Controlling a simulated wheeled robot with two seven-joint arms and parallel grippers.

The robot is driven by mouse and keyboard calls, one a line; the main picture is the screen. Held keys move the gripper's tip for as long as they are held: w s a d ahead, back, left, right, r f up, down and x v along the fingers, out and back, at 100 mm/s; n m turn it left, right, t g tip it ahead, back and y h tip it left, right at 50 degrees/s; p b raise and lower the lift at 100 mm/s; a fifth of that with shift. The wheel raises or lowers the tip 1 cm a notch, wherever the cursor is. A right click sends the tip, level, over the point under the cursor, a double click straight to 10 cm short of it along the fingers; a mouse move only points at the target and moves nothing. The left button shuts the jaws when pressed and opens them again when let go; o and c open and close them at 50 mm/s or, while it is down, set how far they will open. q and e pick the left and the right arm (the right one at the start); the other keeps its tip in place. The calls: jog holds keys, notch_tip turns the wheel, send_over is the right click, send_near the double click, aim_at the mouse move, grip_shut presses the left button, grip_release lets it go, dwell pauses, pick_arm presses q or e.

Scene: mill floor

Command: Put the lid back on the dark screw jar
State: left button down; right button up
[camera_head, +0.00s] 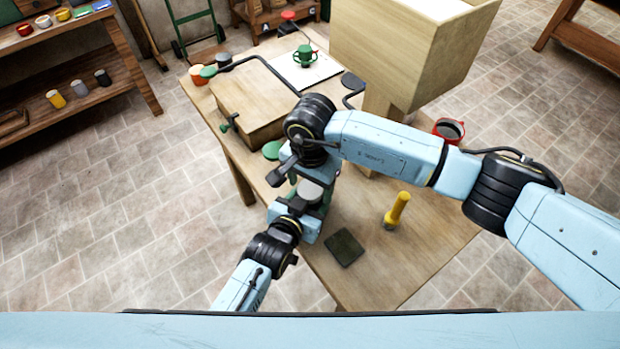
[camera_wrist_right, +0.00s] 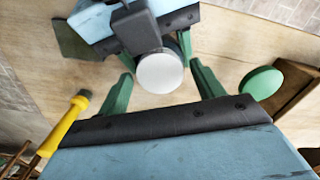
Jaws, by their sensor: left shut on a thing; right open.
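A pale grey round lid-like disc (camera_head: 311,190) is between my grippers above the front of the bench; it also shows face-on in the right wrist view (camera_wrist_right: 160,73). My left gripper (camera_head: 309,211) is shut at this piece from below and in front; the jar body is mostly hidden by the gripper, so I cannot tell how the disc sits on it. My right gripper (camera_head: 311,178) points down from above. Its green fingers in the right wrist view (camera_wrist_right: 163,88) are open, one on each side of the disc, with gaps showing.
A green disc (camera_wrist_right: 262,83) is close by. A wooden box (camera_head: 245,105), large wooden hopper (camera_head: 405,50) and red cup (camera_head: 449,130) stand further back.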

jog(key=c, duration=1)
jog(key=m, duration=0.6)
jog(key=shift+m, duration=0.4)
jog(key=o, duration=1.1)
